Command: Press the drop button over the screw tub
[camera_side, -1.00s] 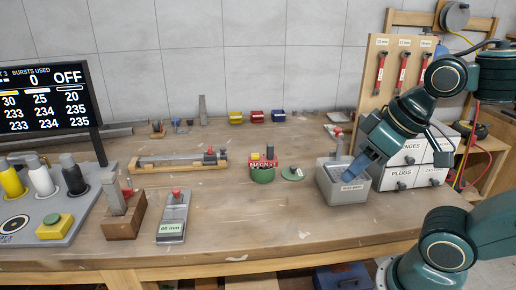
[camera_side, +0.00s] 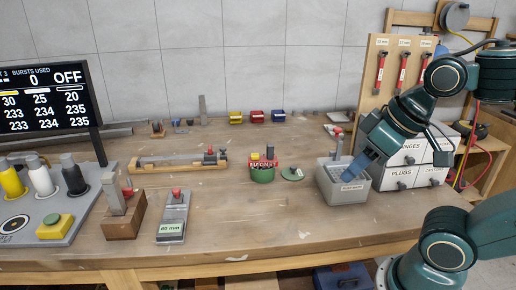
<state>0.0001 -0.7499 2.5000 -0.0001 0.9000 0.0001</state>
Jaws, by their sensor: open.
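A round green tub (camera_side: 262,176) stands near the middle of the bench. A red block with white lettering (camera_side: 262,163) sits on its top, with a small yellow part (camera_side: 255,156) and a dark, red-based upright part (camera_side: 270,153) on it. Which of these is the drop button is too small to tell. A round green lid (camera_side: 292,174) with a small knob lies just right of the tub. My gripper (camera_side: 358,172) is open, pointing down at the grey labelled bin (camera_side: 344,196), well right of the tub. Its fingertips are partly hidden by the bin and the finger bodies.
The bench front centre is clear.

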